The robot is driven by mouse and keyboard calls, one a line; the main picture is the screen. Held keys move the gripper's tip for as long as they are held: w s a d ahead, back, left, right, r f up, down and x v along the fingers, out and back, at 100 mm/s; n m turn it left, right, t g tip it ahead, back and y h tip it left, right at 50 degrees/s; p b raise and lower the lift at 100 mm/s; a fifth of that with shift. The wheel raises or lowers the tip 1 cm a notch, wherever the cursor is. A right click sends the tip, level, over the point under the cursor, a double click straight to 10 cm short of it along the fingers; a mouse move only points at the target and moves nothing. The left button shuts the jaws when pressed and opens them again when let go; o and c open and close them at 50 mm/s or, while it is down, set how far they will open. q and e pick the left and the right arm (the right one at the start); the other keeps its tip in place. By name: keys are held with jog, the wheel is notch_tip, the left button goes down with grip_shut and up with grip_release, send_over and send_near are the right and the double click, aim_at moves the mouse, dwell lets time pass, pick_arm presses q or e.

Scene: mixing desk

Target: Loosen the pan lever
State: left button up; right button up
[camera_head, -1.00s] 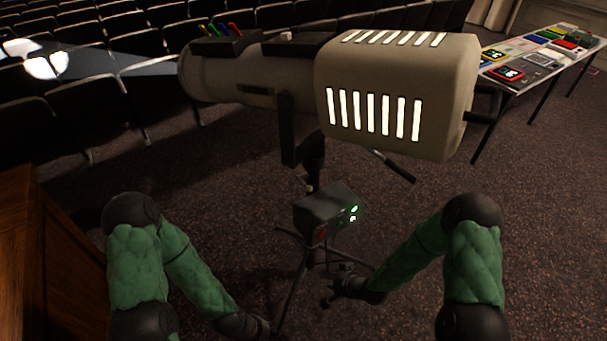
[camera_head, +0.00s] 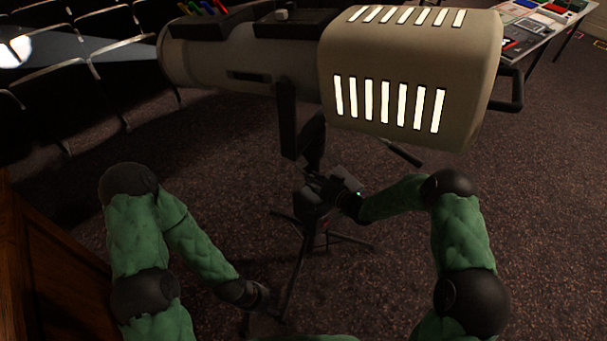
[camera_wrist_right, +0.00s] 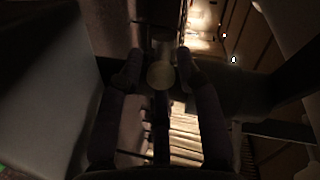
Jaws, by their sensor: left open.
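The spotlight (camera_head: 415,100) stands on a dark yoke (camera_head: 286,120) and tripod stand (camera_head: 298,262). In the right wrist view, a pale round knob end (camera_wrist_right: 160,75) lies between the fingertips of my right gripper (camera_wrist_right: 160,72). It may be the pan lever; I cannot tell for sure. The fingers stand apart, one on each side of it, with narrow gaps. In the head view my right gripper (camera_head: 322,186) is at the stand just below the yoke, its fingers hard to make out. My left gripper (camera_head: 262,308) is low, beside the tripod, dark and apart from the knob.
A black bar handle (camera_head: 401,152) sticks out under the lamp housing. Seat rows (camera_head: 65,105) stand at left, a wooden panel (camera_head: 50,270) at lower left, a table of gear (camera_head: 540,28) at upper right. Carpet at right is free.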

jog(key=shift+b+x, duration=0.3)
jog(key=shift+x, duration=2.05)
jog(key=shift+r, duration=0.1)
grip_shut()
